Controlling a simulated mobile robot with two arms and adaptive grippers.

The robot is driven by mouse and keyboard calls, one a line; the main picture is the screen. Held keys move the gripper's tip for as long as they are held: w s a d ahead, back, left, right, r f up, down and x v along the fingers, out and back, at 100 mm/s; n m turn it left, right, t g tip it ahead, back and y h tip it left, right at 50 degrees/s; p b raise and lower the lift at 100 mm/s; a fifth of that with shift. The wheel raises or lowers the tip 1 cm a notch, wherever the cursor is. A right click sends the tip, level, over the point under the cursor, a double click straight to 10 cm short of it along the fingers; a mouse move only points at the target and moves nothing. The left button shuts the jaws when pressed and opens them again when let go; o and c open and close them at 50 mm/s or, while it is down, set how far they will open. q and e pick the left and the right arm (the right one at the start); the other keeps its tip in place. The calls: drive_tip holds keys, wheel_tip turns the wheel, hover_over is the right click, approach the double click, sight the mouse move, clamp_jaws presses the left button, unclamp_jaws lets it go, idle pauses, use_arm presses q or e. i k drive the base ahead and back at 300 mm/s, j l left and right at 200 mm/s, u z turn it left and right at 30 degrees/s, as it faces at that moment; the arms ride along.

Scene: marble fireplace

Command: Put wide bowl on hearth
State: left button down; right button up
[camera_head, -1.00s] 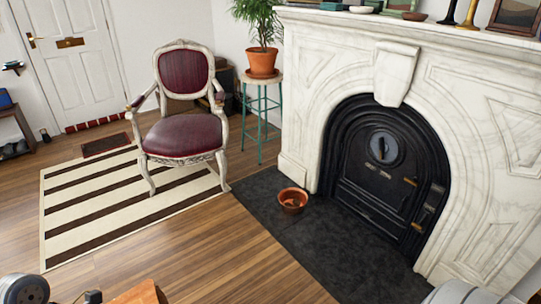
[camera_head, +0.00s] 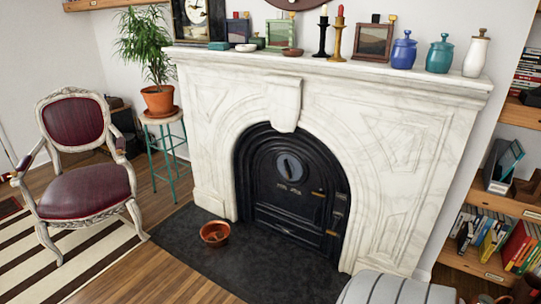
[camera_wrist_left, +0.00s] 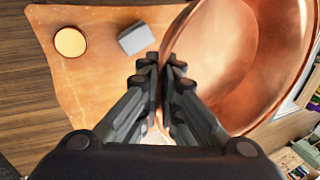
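A wide copper bowl (camera_wrist_left: 245,55) fills the right side of the left wrist view, its inside facing the camera. My left gripper (camera_wrist_left: 161,72) is closed at the bowl's near-left rim, with the rim between its fingertips. The black hearth (camera_head: 262,272) lies on the floor before the fireplace in the head view. A smaller-looking reddish-brown bowl (camera_head: 214,233) stands upright near its left part. Neither gripper shows in the head view; my right gripper is in no view.
An orange-brown surface (camera_wrist_left: 80,90) with a round tin (camera_wrist_left: 70,42) and a grey block (camera_wrist_left: 136,38) is below the left gripper. An armchair (camera_head: 85,190) and plant stool (camera_head: 168,150) stand left of the hearth. A grey ribbed object (camera_head: 390,289) is at bottom right.

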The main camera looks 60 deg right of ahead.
sight(265, 266)
drive_tip(key=l+z, duration=0.4)
drive_tip(key=i+l+z, duration=0.15)
drive_tip(key=z, duration=0.25)
drive_tip(key=i+l, duration=0.2)
drive_tip(key=l, duration=0.25)
drive_tip(key=i+l+z, duration=0.15)
drive_tip(key=l, duration=0.25)
drive_tip(key=i+l, duration=0.3)
drive_tip(key=l, duration=0.15)
drive_tip(key=i+l+z, duration=0.1)
drive_tip(key=l, duration=0.3)
drive_tip(key=i+l, duration=0.35)
drive_tip(key=l+z, duration=0.05)
